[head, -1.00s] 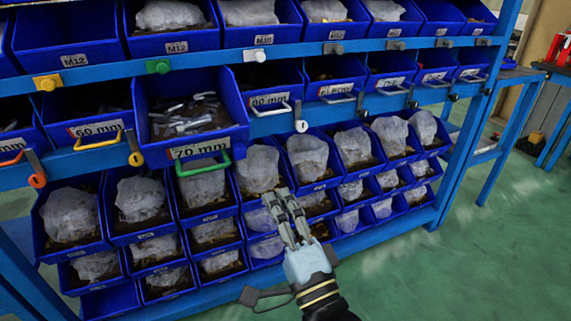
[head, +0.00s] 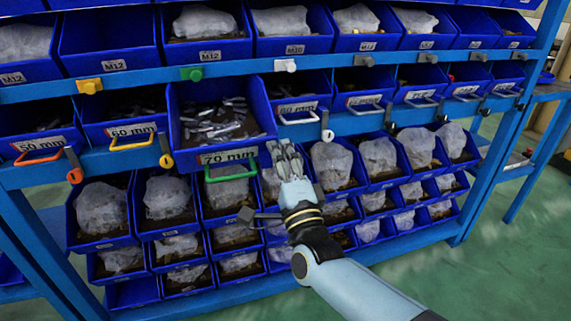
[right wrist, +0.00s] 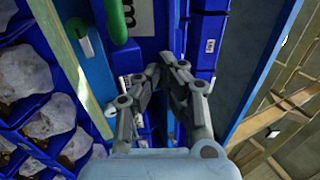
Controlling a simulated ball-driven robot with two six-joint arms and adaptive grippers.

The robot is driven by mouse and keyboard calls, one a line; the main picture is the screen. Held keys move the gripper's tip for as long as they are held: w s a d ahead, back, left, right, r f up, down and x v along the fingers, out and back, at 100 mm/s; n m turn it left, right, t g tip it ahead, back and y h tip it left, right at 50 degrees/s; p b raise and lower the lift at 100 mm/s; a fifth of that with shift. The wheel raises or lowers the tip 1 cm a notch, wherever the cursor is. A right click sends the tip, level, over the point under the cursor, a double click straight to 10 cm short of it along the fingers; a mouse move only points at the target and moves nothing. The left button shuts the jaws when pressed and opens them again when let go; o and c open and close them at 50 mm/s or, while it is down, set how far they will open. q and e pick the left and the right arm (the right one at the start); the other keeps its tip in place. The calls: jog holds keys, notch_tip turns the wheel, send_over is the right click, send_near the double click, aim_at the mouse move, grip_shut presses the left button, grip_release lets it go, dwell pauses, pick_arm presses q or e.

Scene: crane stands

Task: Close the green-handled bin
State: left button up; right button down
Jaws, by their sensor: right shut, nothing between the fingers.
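The green-handled bin (head: 218,125) is a blue bin labelled 70 mm, holding several metal pieces. In the head view it sticks out from its row, further forward than its neighbours. Its green handle (head: 231,169) hangs at the front below the label. The green handle also shows at the top of the right wrist view (right wrist: 115,20). My right gripper (head: 283,150) is shut and empty, just right of the bin's front and close to the handle; I see no clear contact. My left gripper is not in view.
Beside it sit a yellow-handled 60 mm bin (head: 131,132) and a white-handled bin (head: 300,108). A blue shelf rail (head: 350,122) runs along the row. Lower bins hold bagged parts (head: 332,162). Open green floor (head: 470,270) lies at the right.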

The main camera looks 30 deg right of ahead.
aim_at(262, 121)
jog(key=shift+w, duration=0.1)
jog(key=w+d+b, duration=0.1)
jog(key=w+b, duration=0.2)
jog(key=w, duration=0.1)
jog(key=w+d+b, duration=0.1)
jog(key=w+b, duration=0.1)
jog(key=w, duration=0.3)
jog(key=w+d+b, duration=0.2)
jog(key=w+b, duration=0.1)
jog(key=w, duration=0.1)
jog(key=shift+w+f+b, duration=0.25)
jog(key=shift+w+b, duration=0.05)
jog(key=shift+w+d+r, duration=0.1)
jog(key=shift+w+r, duration=0.1)
jog(key=shift+w, duration=0.25)
jog(key=shift+r, duration=0.1)
